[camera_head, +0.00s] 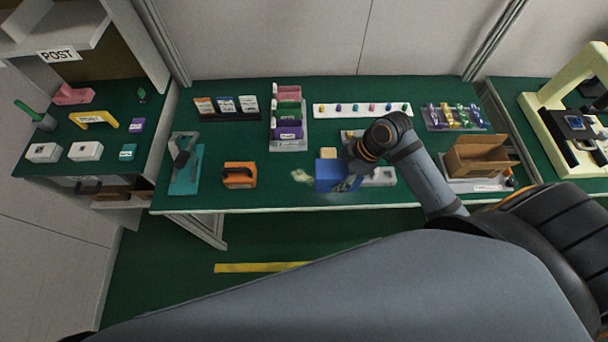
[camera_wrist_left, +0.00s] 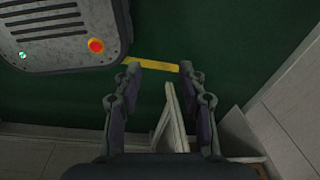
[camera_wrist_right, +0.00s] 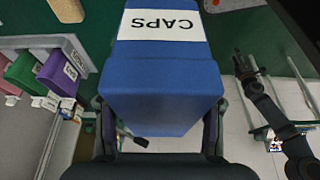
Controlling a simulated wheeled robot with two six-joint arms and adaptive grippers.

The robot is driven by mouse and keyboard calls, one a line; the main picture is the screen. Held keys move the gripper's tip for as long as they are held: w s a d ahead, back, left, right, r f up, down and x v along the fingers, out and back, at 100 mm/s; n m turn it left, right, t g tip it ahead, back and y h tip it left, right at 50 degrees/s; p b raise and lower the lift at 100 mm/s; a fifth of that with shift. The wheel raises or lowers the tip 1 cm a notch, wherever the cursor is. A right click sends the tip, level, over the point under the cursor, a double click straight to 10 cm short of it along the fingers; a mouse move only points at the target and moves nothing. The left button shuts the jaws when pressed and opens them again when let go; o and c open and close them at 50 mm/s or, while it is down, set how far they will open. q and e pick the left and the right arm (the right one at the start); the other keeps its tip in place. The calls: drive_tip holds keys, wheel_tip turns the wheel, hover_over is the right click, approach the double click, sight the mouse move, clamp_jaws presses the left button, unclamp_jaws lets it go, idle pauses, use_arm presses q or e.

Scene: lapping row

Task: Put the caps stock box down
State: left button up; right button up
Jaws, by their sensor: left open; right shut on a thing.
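The caps stock box is a blue box (camera_head: 333,176) with a white label reading CAPS, near the front edge of the green table (camera_head: 275,190). My right gripper (camera_head: 352,168) is shut on this box. In the right wrist view the box (camera_wrist_right: 160,88) sits between the two fingers, its label upside down. I cannot tell whether the box's underside touches the table. My left gripper (camera_wrist_left: 160,72) is open and empty, over the green floor in the left wrist view. It is not visible in the head view.
An orange-and-black item (camera_head: 239,175) and a teal stand (camera_head: 186,172) are left of the box. Behind is a rack of pink, green and purple bins (camera_head: 289,132) and a white strip with several coloured pieces (camera_head: 362,110). A cardboard box (camera_head: 478,156) stands right.

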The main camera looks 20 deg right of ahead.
drive_tip(key=w+a+f, duration=0.2)
drive_tip(key=w+a+f+p, duration=0.1)
drive_tip(key=w+a+f, duration=0.1)
drive_tip(key=w+f, duration=0.1)
drive_tip(key=w+a+f, duration=0.2)
drive_tip(key=w, duration=0.1)
drive_tip(key=shift+w+a+f, duration=0.15)
drive_tip(key=shift+f, duration=0.1)
drive_tip(key=shift+w+a+f, duration=0.2)
drive_tip(key=shift+w+f, duration=0.1)
drive_tip(key=shift+f, duration=0.25)
use_arm(q)
drive_tip(key=shift+w+r+p, duration=0.3)
drive_tip(key=shift+w+r, duration=0.6)
drive_tip(key=shift+w, duration=0.15)
use_arm(e)
drive_tip(key=shift+w+f, duration=0.1)
drive_tip(key=shift+f, duration=1.5)
drive_tip(key=o, duration=1.4)
drive_tip(key=shift+f, duration=0.1)
use_arm(q)
drive_tip(key=shift+w, duration=0.1)
use_arm(e)
drive_tip(key=shift+o, duration=0.2)
use_arm(q)
drive_tip(key=shift+f+b, duration=0.35)
drive_tip(key=shift+b, duration=0.05)
use_arm(e)
drive_tip(key=v, duration=1.2)
